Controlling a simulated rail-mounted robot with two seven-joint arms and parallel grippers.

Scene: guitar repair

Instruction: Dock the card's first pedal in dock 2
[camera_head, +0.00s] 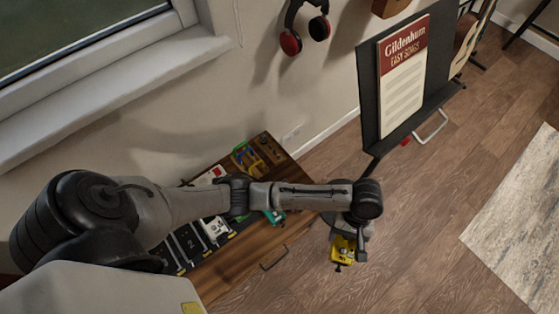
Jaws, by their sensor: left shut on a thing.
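My left gripper (348,238) is shut on a yellow pedal (342,252) and holds it out past the right end of the wooden cabinet, over the floor. The gripper's wrist hides part of its fingers. The dark board with marked docks (184,243) lies on the cabinet, partly covered by my left arm. A white pedal (216,229) stands at the board's right part. A teal item (275,216), perhaps a pedal, shows just below my forearm. I cannot read any dock numbers, and I cannot make out the card. My right gripper is not in view.
The wooden cabinet (246,262) stands against the wall, with coloured items and cables (246,156) at its back. A black music stand (368,92) holds a songbook (402,80). Red headphones (291,42) hang on the wall. The floor at right is clear, with a rug (520,215).

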